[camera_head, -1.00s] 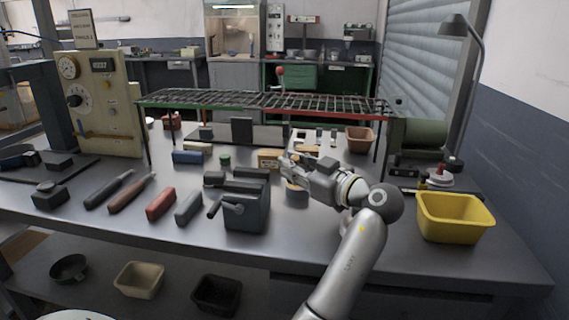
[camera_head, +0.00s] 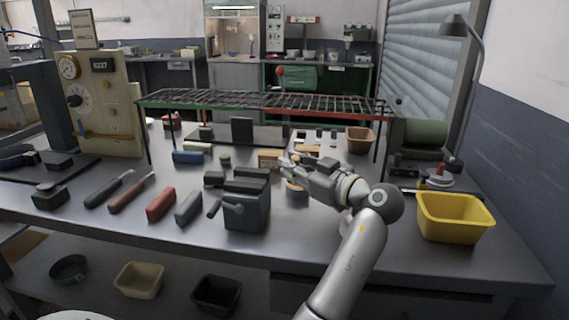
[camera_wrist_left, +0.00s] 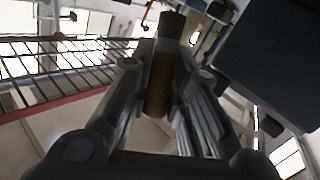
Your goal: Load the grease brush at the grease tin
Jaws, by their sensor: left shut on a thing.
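My left gripper (camera_head: 288,165) is over the middle of the bench, with its arm reaching in from the lower right of the head view. In the left wrist view my left gripper (camera_wrist_left: 158,110) is shut on a brown, rod-like handle with a dark end, which I take for the grease brush (camera_wrist_left: 160,78). The brush's bristles cannot be made out. A small round tin (camera_head: 296,192), probably the grease tin, stands on the bench just below the gripper and is partly covered by it. Whether the brush touches it cannot be told. My right gripper is not in view.
A dark vise-like block with a crank (camera_head: 245,208) stands close left of the gripper. A wire rack (camera_head: 260,102) spans the bench behind. A yellow bin (camera_head: 455,218) stands at right, a lamp (camera_head: 470,80) behind it. The front bench edge is clear.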

